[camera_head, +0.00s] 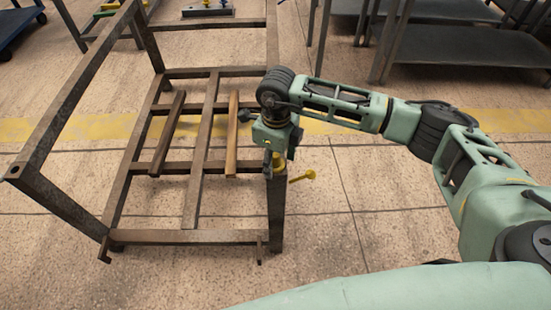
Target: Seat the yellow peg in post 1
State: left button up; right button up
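My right gripper (277,150) points down at the top of the rusty rack's near right post (277,215). A small yellow piece (279,160) shows at its fingertips, right at the post top. It may be part of a peg, but the fingers and the post opening are too small and covered to tell whether they are closed on it. A yellow peg with a round head (303,176) sticks out to the right beside the post, just below the gripper. I see no number on the post. My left gripper is not in view.
The rack's open rusty frame (205,150) fills the left, with a raised corner at far left. Dark shelves (465,45) stand at the back right. Tiled floor right of the post is clear.

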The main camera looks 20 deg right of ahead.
jog(key=shift+d+r, duration=0.1)
jog(key=shift+r, duration=3.9)
